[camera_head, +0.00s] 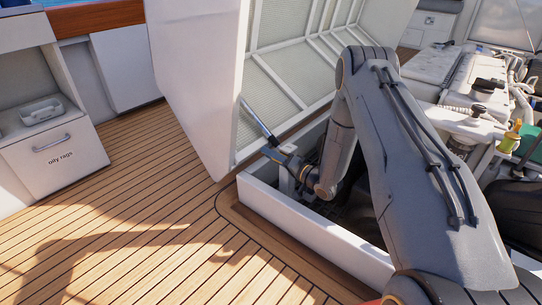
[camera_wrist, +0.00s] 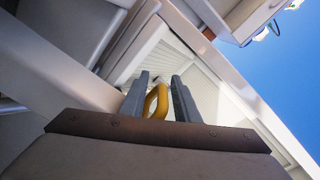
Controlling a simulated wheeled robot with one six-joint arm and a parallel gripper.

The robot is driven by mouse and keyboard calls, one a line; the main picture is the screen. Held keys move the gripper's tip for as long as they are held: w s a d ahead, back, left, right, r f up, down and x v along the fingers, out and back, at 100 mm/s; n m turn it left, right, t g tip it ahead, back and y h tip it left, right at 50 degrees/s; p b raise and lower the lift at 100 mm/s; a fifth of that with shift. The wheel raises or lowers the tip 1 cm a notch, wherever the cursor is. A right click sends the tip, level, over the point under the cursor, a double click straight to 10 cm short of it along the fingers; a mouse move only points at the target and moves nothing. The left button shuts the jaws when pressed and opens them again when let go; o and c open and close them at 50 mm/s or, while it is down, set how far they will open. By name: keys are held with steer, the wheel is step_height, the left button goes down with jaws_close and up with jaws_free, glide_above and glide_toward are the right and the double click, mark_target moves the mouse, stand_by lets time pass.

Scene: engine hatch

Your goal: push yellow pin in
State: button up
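The yellow pin shows as a yellow loop (camera_wrist: 157,100) in the wrist view, between the two grey fingers of my gripper (camera_wrist: 160,90). The fingers stand apart. The loop lies close to the left finger, with a narrow gap on its right. What the pin sits in is hidden behind the fingers and the gripper body. In the head view my gripper (camera_head: 276,154) is at the near corner of the open hatch, by the lower end of a support strut (camera_head: 258,120). I cannot make out the pin in the head view.
The raised hatch lid (camera_head: 195,75) stands behind my gripper. The white hatch rim (camera_head: 310,228) borders the opening below my arm. A drawer unit labelled oily rags (camera_head: 62,158) is at left. Machinery (camera_head: 470,85) is at right. The wooden deck (camera_head: 150,215) is clear.

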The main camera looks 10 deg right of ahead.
steer(key=shift+s+a, duration=0.1)
steer(key=p+v, duration=0.3)
steer(key=v, duration=0.4)
steer(key=shift+s+d, duration=0.25)
steer(key=shift+d, duration=0.05)
